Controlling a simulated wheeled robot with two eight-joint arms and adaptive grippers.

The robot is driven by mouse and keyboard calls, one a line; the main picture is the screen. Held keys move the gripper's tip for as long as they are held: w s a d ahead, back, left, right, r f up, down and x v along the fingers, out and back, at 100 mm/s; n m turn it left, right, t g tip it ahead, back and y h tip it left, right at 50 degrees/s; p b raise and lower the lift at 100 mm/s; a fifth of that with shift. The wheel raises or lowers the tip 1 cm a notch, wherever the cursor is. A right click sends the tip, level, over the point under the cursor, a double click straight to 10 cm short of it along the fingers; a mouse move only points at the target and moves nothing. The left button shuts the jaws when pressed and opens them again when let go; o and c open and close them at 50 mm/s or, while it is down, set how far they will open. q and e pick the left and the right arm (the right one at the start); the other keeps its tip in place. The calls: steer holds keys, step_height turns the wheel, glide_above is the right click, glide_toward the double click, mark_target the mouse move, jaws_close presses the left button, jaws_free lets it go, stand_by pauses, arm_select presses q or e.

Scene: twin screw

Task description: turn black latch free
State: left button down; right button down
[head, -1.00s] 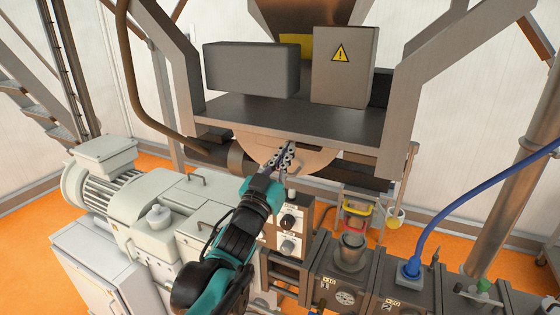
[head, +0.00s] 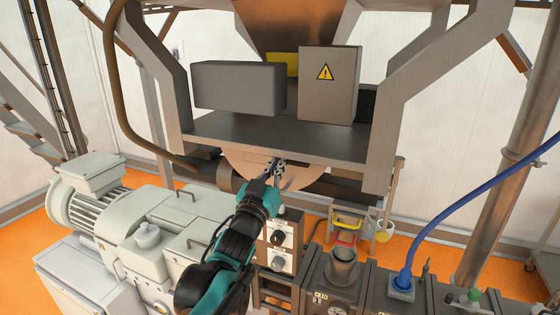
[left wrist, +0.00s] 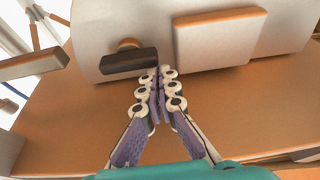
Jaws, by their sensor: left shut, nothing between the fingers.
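The black latch (left wrist: 128,61) is a dark bar on a short brown round stem, on a pale panel in the left wrist view. It lies nearly level, its right end slightly higher. My left gripper (left wrist: 159,72) is shut and empty, its fingertips at the lower right end of the latch. I cannot tell whether they touch it. In the head view my left gripper (head: 276,164) reaches up to the round brown plate (head: 250,168) under the machine's shelf. The latch cannot be made out there. My right gripper is not in view.
A raised tan block (left wrist: 219,38) stands right of the latch. A brown bar (left wrist: 30,65) is at the left. In the head view the grey shelf (head: 270,135) overhangs my gripper. A control panel with knobs (head: 279,240) and a pale motor unit (head: 150,235) stand below.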

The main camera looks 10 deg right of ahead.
mark_target(287, 178)
arm_select(q)
steer(key=shift+f+n+y, duration=0.15)
steer(key=shift+n+y, duration=0.15)
steer(key=shift+n, duration=0.5)
steer(key=f+n+y, duration=0.1)
steer(key=n+y, duration=0.1)
steer(key=n, duration=0.3)
steer(key=d+f+n+y+b, duration=0.1)
steer(key=n+y, duration=0.1)
steer(key=n, duration=0.4)
steer(key=s+f+n+y, duration=0.1)
steer(key=f+n+y, duration=0.1)
steer(key=n, duration=0.4)
steer(key=shift+d+b, duration=0.15)
steer(key=shift+b, duration=0.15)
steer(key=shift+d+f, duration=0.1)
steer(key=shift+f, duration=0.1)
